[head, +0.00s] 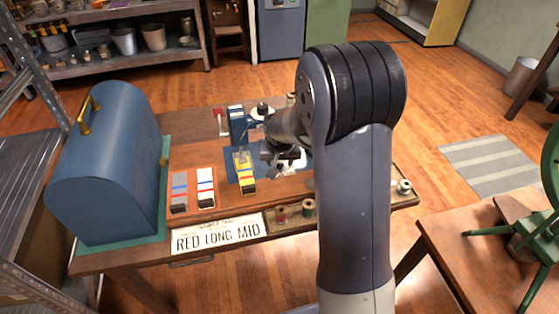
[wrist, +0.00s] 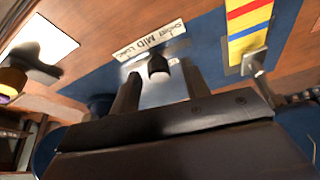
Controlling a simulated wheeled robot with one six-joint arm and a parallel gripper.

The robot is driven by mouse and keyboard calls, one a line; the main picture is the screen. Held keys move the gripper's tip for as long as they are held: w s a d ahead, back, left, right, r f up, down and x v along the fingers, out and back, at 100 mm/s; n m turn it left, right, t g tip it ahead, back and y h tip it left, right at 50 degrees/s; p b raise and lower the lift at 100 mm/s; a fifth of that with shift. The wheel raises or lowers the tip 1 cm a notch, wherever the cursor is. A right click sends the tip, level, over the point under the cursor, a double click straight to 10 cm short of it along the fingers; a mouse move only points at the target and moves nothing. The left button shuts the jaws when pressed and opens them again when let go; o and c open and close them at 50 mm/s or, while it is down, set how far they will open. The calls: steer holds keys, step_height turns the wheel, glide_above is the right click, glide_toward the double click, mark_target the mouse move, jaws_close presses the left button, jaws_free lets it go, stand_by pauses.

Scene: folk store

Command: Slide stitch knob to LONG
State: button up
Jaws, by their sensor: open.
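The stitch knob (wrist: 158,68) is a dark, rounded peg beside a white label strip (wrist: 150,39) in the wrist view. The strip reads MID in its middle, with smaller words at both ends that are hard to read. The knob stands nearest the middle of the strip. My gripper (wrist: 158,85) is open, with one finger on each side of the knob and small gaps apparent. In the head view my gripper (head: 278,154) is low over the table, and my arm hides the knob.
A yellow striped slider block (head: 244,170) stands close left of my gripper. Further left are a grey-striped block (head: 179,190), a white striped block (head: 205,188) and a blue domed case (head: 105,165). A sign (head: 217,235) at the table's front reads RED LONG MID.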

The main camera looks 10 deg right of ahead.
steer(key=shift+w+f, duration=0.1)
steer(key=shift+f, duration=0.15)
steer(key=shift+c, duration=0.3)
jaws_close()
